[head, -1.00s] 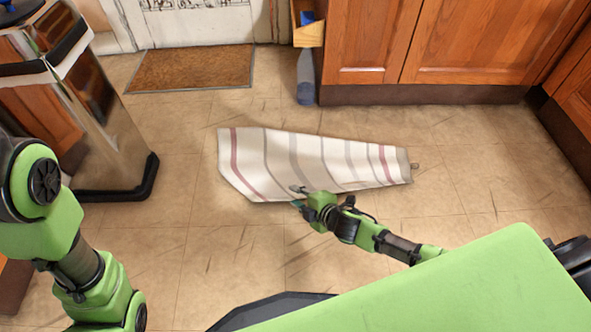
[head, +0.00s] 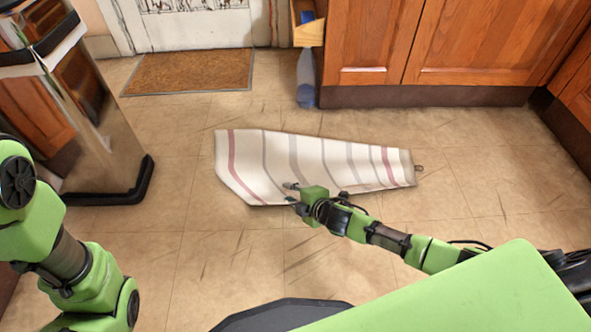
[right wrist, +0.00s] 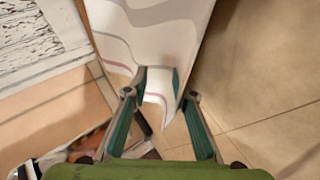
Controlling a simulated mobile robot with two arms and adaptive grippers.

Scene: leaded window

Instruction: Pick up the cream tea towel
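I cannot tell whether the pads touch the cloth. My left arm shows at the left, but its gripper is out of view.
A shiny bin (head: 105,120) stands at the left. A brown doormat (head: 190,71) lies before the white door. Wooden cabinets (head: 440,45) line the back right, with a bluish bottle-like object (head: 306,80) beside them. Floor around the towel is clear.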

